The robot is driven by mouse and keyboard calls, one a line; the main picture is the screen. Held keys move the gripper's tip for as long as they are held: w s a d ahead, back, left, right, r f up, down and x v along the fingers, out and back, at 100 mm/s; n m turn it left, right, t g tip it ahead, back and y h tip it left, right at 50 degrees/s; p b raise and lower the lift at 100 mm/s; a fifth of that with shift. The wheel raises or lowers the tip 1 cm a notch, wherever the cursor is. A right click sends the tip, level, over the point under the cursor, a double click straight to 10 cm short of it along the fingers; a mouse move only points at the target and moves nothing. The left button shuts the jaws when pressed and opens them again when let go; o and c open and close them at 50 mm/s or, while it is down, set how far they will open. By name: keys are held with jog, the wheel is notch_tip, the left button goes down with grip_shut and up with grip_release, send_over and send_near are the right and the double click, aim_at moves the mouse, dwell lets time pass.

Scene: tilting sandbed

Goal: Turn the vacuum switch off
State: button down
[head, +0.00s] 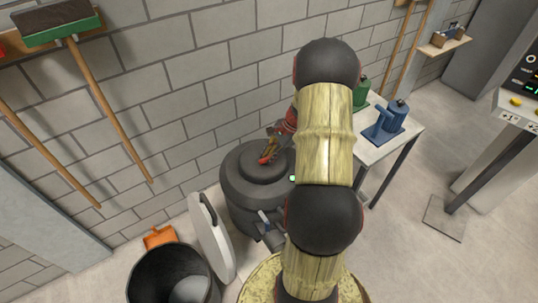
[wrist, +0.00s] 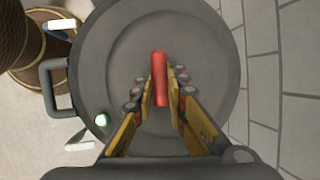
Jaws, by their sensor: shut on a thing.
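The vacuum is a dark grey round drum (head: 238,187) with a flat lid, standing by the block wall; its lid (wrist: 205,45) fills the middle of the wrist view. A red bar (wrist: 158,66) stands out over the lid's middle. It looks like the switch lever, though no marking shows. My gripper (wrist: 162,92) is shut on this bar, one yellow-padded finger on each side. In the head view my gripper (head: 268,154) is over the lid, partly hidden by my arm. A small green light (wrist: 101,120) glows at the vacuum's edge; it also shows in the head view (head: 292,178).
A black bin (head: 143,277) and a leaning pale round lid (head: 212,240) stand at front left. Brooms (head: 110,115) hang on the wall. Open floor lies at right.

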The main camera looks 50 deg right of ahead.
jog(key=shift+n, duration=0.5)
jog(key=c, duration=1.8)
grip_release()
jog(key=shift+o, duration=0.2)
jog(key=v, duration=1.2)
jog(key=shift+w+d, duration=0.2)
